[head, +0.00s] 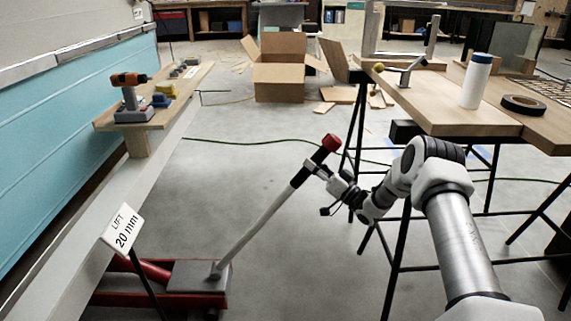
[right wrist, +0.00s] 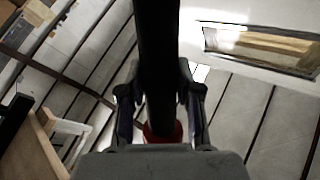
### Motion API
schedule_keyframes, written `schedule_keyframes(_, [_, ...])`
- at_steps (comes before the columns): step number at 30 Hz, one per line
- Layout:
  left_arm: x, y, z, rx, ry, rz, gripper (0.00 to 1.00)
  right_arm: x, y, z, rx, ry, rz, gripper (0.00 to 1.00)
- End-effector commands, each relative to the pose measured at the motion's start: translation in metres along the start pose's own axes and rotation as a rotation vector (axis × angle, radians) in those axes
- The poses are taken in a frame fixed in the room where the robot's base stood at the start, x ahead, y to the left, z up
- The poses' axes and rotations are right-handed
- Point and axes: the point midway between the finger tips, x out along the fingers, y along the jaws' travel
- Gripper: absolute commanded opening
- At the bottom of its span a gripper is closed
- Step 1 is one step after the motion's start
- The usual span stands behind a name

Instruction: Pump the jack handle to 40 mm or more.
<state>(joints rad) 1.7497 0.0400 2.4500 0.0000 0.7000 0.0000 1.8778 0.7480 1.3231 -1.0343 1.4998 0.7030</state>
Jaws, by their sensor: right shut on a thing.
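The red floor jack (head: 160,285) stands at the lower left, partly under the camper's pale sill beam (head: 75,245). Its handle (head: 262,222) leans up and to the right, with a black grip and a red end (head: 331,142). My right gripper (head: 312,168) is shut on the black grip just below the red end. In the right wrist view the black grip (right wrist: 156,60) runs between the fingers, and a red part (right wrist: 160,132) shows near the palm. A white sign (head: 122,230) by the jack reads "LIFT 20 mm". My left gripper is not in view.
A workbench (head: 440,105) on black trestle legs stands right of the handle, with a white bottle (head: 476,80) and a tape roll (head: 523,104). A wooden shelf (head: 165,110) with a drill (head: 130,95) runs along the blue camper. Open floor lies around the handle; cardboard boxes (head: 279,82) stand behind.

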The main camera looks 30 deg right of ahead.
Motion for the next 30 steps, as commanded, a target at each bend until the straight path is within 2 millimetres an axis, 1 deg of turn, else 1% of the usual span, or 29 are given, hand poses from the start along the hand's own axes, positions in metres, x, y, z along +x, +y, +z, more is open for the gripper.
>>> schedule_keyframes(1, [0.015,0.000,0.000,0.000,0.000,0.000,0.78,-0.013,0.012,0.008,0.009,0.015,0.002,0.00])
schedule_keyframes(3, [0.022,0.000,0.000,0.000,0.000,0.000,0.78,-0.023,0.020,0.009,0.023,0.033,-0.001,0.00])
schedule_keyframes(7, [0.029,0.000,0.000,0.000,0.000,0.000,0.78,-0.035,0.029,0.009,0.042,0.056,-0.003,0.00])
schedule_keyframes(12, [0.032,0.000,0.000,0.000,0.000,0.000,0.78,-0.041,0.034,0.009,0.054,0.068,-0.004,0.00])
schedule_keyframes(21, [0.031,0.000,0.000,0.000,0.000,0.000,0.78,-0.043,0.035,0.009,0.057,0.067,0.001,0.00])
schedule_keyframes(22, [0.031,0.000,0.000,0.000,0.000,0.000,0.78,-0.043,0.035,0.010,0.057,0.067,0.001,0.40])
schedule_keyframes(24, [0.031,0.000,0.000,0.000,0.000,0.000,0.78,-0.043,0.035,0.010,0.057,0.067,0.001,0.60])
schedule_keyframes(30, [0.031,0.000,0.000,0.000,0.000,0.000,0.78,-0.041,0.034,0.009,0.055,0.068,-0.003,0.60])
